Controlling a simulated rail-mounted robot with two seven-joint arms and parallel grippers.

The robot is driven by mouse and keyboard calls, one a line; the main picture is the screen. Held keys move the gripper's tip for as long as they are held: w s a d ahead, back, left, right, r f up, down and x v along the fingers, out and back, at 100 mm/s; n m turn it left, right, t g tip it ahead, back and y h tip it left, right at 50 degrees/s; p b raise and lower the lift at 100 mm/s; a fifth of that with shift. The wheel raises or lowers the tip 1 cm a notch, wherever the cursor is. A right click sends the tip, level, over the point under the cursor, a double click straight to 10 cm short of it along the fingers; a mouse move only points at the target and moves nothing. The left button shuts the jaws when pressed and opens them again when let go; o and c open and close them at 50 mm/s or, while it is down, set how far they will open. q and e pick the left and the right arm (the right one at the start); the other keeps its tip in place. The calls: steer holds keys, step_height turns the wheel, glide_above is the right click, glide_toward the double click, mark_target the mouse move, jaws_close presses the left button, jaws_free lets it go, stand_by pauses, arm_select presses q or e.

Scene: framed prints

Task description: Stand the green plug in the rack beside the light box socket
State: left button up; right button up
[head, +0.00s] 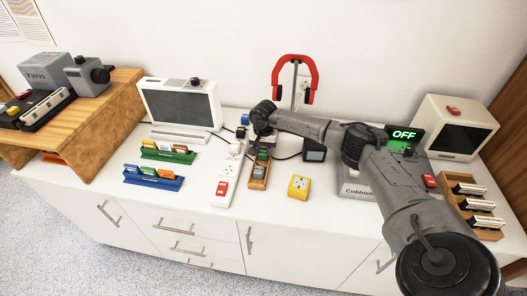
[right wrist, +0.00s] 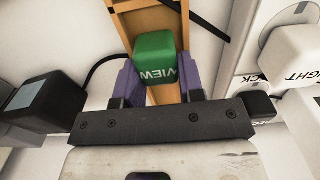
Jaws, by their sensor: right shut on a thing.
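The green plug (right wrist: 154,56), lettered "VIEW", is between the purple fingers of my right gripper (right wrist: 158,78), which is shut on it. Behind it lies the wooden rack (right wrist: 128,22); I cannot tell whether the plug touches it. In the head view my right gripper (head: 263,140) points down over the far end of the rack (head: 257,184), and the green plug (head: 263,155) shows just below it. A white plug lettered "LIGHT" (right wrist: 296,60) is at the right of the wrist view. I cannot make out which socket is the light box's. My left gripper is not in view.
A white power strip (head: 222,187) with a red switch lies left of the rack. A yellow socket box (head: 298,187) and a small dark box (head: 314,151) stand to the right. A headphone stand (head: 295,82) is behind. Bare white counter lies in front.

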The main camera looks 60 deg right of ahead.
steer(key=shift+f, duration=0.2)
steer(key=shift+f, duration=0.1)
steer(key=o, duration=0.9)
